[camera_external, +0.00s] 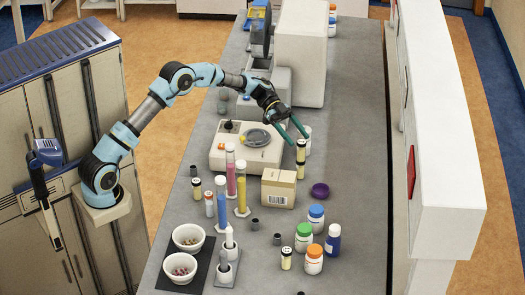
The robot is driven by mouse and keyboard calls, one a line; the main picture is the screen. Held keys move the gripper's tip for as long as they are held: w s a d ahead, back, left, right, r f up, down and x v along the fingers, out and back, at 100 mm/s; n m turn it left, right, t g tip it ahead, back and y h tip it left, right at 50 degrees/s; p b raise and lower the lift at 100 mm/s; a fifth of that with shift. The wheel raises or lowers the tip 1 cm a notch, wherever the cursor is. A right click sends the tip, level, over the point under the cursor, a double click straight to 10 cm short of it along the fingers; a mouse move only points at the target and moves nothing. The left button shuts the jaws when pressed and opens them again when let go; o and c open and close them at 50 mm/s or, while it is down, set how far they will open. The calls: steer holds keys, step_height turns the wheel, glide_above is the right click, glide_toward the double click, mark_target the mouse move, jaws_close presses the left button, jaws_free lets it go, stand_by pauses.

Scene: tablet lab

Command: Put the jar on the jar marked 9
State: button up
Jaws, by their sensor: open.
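Several small cream jars with black lids stand on the grey bench. One jar (301,152) appears to sit upright on top of another jar (300,172), just right of the bench's middle. My gripper (295,142) is open, its teal fingers spread around or just beside the upper jar's lid; whether they touch it I cannot tell. Two more such jars stand apart, one at the left (196,190) and one near the front (286,259). The numbers on the jars are too small to read.
A cardboard box (278,189) stands just in front of the stacked jars, with a purple lid (320,190) to its right. Tall coloured cylinders (242,190), a cream balance-like device (229,155) and capped bottles (303,236) surround them. The bench's right strip is clear.

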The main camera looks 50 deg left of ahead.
steer(key=b+v, duration=0.2)
steer(key=v, duration=0.6)
steer(key=shift+a, duration=0.2)
